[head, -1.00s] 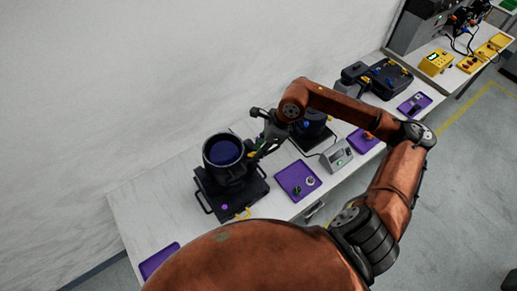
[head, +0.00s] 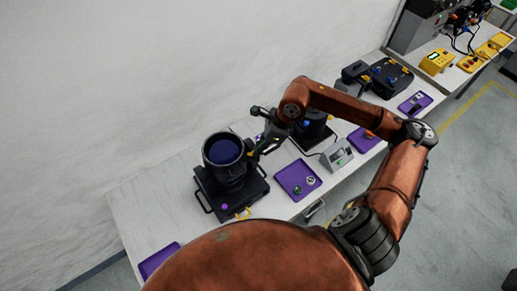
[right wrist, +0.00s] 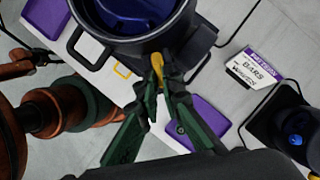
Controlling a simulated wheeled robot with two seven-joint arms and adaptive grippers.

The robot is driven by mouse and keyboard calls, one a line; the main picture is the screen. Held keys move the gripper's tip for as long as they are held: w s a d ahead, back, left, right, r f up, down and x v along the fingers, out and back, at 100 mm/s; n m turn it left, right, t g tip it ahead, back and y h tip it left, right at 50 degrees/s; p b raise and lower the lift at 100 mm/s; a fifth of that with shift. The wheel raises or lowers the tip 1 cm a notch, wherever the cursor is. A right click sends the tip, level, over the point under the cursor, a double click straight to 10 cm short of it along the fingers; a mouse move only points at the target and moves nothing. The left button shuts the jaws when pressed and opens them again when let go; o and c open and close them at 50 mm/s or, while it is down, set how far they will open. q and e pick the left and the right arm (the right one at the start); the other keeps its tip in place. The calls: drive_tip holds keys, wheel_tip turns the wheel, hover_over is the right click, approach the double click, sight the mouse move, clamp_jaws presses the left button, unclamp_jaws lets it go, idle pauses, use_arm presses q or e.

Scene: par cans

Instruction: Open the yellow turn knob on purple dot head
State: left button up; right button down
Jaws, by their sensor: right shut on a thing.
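The purple dot head is a black round can with a dark blue lens (head: 224,150), on a black base that bears a purple dot (head: 225,207). In the right wrist view, the can's rim (right wrist: 175,38) fills the top. The yellow turn knob (right wrist: 158,66) sticks out from the can's side. My right gripper (right wrist: 164,86) is shut on the knob, its fingertips close around it; the fingers partly hide it. In the head view, my right gripper (head: 258,148) is at the can's right side.
A purple tray with small parts (head: 298,180) lies right of the head. A grey device (head: 337,156) and another black head with a blue lens (head: 312,124) stand further right. A purple and white card (right wrist: 252,66) lies behind. A purple tray (head: 159,260) lies front left.

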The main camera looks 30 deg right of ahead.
drive_tip(key=shift+f+m+b, duration=0.15)
drive_tip(key=shift+m+b, duration=0.45)
drive_tip(key=shift+b, duration=0.05)
drive_tip(key=m+b, duration=0.2)
drive_tip(key=m+t+h+b, duration=0.1)
drive_tip(key=m+b, duration=0.1)
drive_tip(key=m+h+b, duration=0.1)
drive_tip(key=m+b, duration=0.1)
drive_tip(key=shift+s+a+t, duration=0.15)
drive_tip(key=shift+a+t, duration=0.2)
drive_tip(key=shift+t, duration=0.05)
drive_tip(key=shift+m+h+b, duration=0.5)
drive_tip(key=shift+m+b, duration=0.4)
drive_tip(key=shift+m, duration=0.1)
drive_tip(key=m, duration=0.1)
drive_tip(key=m+h+b, duration=0.1)
drive_tip(key=m, duration=0.1)
drive_tip(key=m+b, duration=0.1)
drive_tip(key=shift+a+h, duration=0.3)
drive_tip(key=shift+a+m+g+h+b, duration=0.1)
drive_tip(key=shift+m+g+h+b, duration=0.4)
drive_tip(key=shift+m, duration=1.6)
drive_tip(key=shift+r, duration=0.2)
